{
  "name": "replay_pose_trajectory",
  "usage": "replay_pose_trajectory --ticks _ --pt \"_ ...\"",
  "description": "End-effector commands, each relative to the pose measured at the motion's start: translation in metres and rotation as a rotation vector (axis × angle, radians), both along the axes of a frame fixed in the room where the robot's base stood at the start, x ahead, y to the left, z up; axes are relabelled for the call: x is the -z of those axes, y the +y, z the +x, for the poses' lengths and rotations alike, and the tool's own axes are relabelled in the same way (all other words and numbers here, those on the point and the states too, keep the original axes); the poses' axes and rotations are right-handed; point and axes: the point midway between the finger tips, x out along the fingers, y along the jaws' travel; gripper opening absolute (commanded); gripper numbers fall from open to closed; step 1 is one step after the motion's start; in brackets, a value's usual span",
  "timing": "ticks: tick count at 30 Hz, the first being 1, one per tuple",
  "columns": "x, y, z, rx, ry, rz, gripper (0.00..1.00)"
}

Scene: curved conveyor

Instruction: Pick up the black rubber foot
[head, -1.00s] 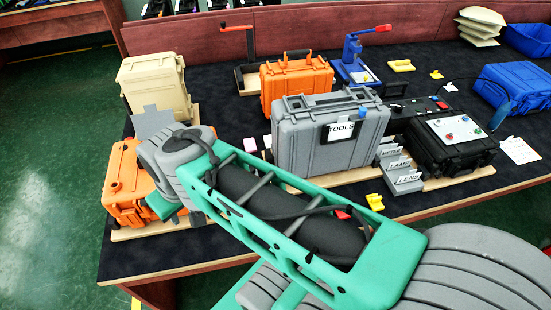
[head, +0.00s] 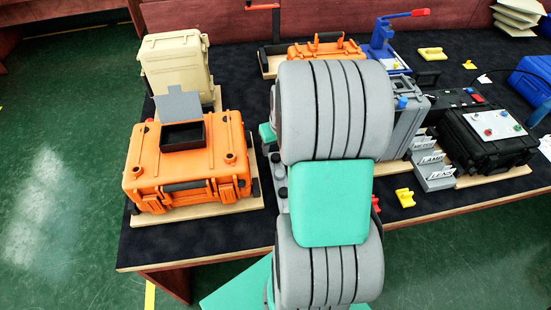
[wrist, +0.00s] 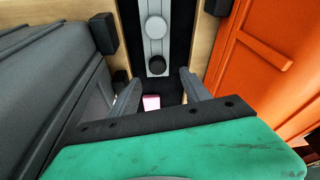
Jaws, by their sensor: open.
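In the wrist view a round black foot (wrist: 156,66) sits on a grey strip, just in front of a round light-grey piece (wrist: 156,27). My gripper (wrist: 161,74) is open, with one finger on each side of the line of the black foot. Nothing is visibly held between the fingers. A small pink-and-white block (wrist: 152,102) shows below, between the fingers. In the head view my arm hides the gripper and most of the area between the cases.
An orange case (head: 190,165) with a black open box (head: 183,136) on top stands left of my arm. The grey case (head: 405,118) is partly hidden behind my arm. In the wrist view, a grey case (wrist: 50,75) and an orange case (wrist: 265,60) flank the gripper closely.

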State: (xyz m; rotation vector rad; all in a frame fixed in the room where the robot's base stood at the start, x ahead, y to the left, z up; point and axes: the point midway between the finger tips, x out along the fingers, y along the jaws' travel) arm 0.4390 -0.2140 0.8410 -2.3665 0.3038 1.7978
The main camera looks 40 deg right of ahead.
Motion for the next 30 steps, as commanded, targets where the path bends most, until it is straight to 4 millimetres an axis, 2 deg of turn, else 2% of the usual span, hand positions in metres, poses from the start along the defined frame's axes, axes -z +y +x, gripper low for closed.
replay_pose_trajectory --ticks 9,17,30 --pt "0.049 -0.005 0.008 -0.002 0.002 0.001 0.55" --pt "0.052 -0.005 0.01 -0.002 0.0 -0.001 0.55" --pt "0.052 -0.005 0.01 -0.002 0.0 -0.001 0.19"
